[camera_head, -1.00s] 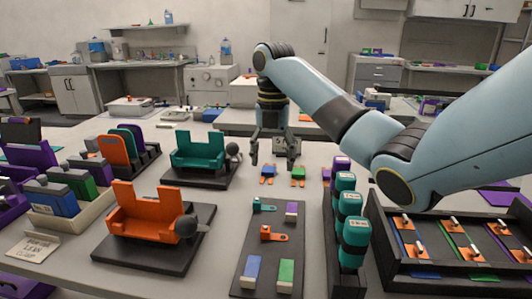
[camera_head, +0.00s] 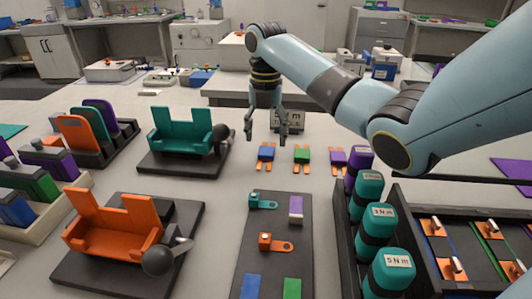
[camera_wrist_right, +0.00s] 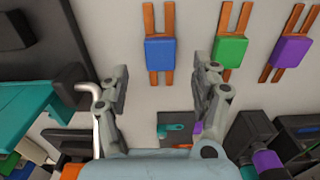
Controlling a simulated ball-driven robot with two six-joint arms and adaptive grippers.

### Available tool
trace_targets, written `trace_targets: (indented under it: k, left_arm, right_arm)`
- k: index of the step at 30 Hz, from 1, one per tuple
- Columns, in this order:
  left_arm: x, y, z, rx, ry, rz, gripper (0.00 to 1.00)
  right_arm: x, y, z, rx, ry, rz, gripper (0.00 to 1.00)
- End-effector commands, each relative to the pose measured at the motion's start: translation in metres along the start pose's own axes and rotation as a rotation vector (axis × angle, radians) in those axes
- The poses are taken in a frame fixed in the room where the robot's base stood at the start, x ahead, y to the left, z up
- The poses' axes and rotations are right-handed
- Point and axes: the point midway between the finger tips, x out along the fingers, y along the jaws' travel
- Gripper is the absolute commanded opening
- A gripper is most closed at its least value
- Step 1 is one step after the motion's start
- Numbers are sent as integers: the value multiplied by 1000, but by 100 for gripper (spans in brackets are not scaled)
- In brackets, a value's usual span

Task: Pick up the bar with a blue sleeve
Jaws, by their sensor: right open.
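The bar with a blue sleeve (camera_head: 266,153) lies on the table, its orange ends showing beyond the sleeve. It also shows in the right wrist view (camera_wrist_right: 160,51), at the top middle. My right gripper (camera_head: 266,136) is open and empty, fingers pointing down, above and slightly behind that bar in the head view. In the wrist view its two fingers (camera_wrist_right: 160,82) stand apart on either side of the bar's line, with the blue sleeve beyond the fingertips. It does not appear to touch the bar. My left gripper is not in view.
A green-sleeved bar (camera_head: 302,155) and a purple-sleeved bar (camera_head: 338,158) lie to the right. A teal fixture (camera_head: 180,138) stands at left on a dark base. A rack with teal and purple cylinders (camera_head: 370,203) stands at right, near a dark board (camera_head: 272,245).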

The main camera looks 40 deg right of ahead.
Motion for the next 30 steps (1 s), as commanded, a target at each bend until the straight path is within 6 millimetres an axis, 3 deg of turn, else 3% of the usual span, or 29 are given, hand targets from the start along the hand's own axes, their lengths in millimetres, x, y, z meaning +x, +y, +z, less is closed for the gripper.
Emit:
trace_targets:
  k: [7,16,30]
  left_arm:
    - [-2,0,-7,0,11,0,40]
    - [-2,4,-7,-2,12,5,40]
    - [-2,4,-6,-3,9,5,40]
  right_arm:
    - [38,0,-4,0,4,-2,64]
    - [44,0,-3,-1,1,-1,64]
    - [44,0,-3,0,1,-1,4]
